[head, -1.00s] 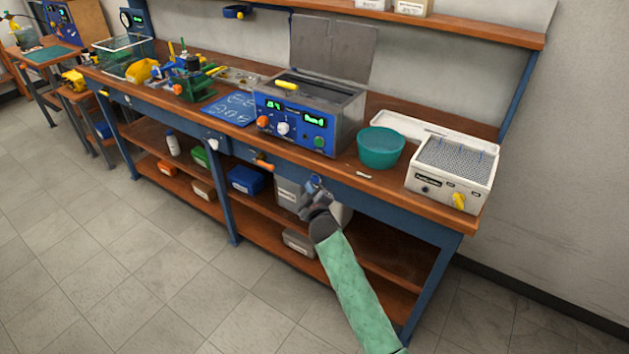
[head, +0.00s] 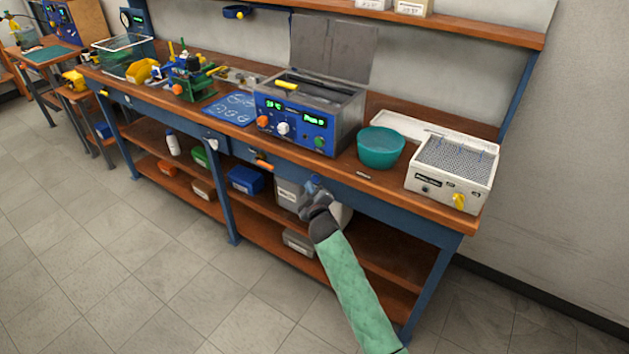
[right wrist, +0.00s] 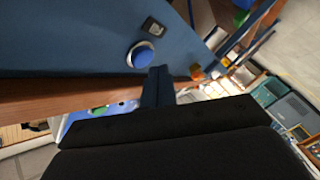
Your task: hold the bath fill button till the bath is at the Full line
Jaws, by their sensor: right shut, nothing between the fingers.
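The bath (head: 340,103) is a steel tank with a blue front panel (head: 300,124), two lit green displays and several knobs. Its lid stands open. The liquid level and the Full line cannot be made out. In the right wrist view a round blue button (right wrist: 140,55) in a pale ring sits on the blue bench front. My right gripper (right wrist: 158,74) is shut and empty, its tips close beside the button's edge; I cannot tell whether they touch it. In the head view the right gripper (head: 314,186) is at the bench front below the bath. My left gripper is out of view.
A teal bowl (head: 381,148) and a white perforated-top unit (head: 450,172) stand right of the bath. A dark square fitting (right wrist: 153,27) is beside the button.

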